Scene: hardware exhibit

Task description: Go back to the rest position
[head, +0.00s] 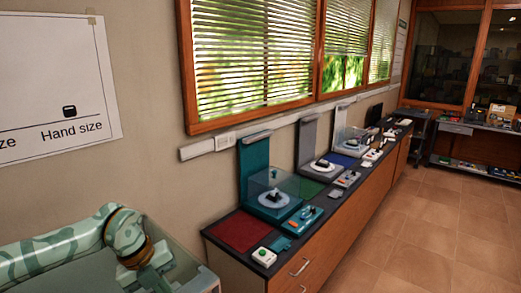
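My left arm (75,243), pale green with darker patches, comes in from the left at the bottom left. It bends downward at a brown-orange joint (135,250), and its lower end runs toward the bottom edge. No fingertips of my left gripper show. My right arm and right gripper are not in view. Nothing held can be seen.
A grey-green raised rim (207,280) lies beside the arm. A long dark-topped counter (232,258) runs along the wall, bearing a red mat (241,231), a teal display stand (254,165) and several devices. Tiled floor (440,225) is clear at right.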

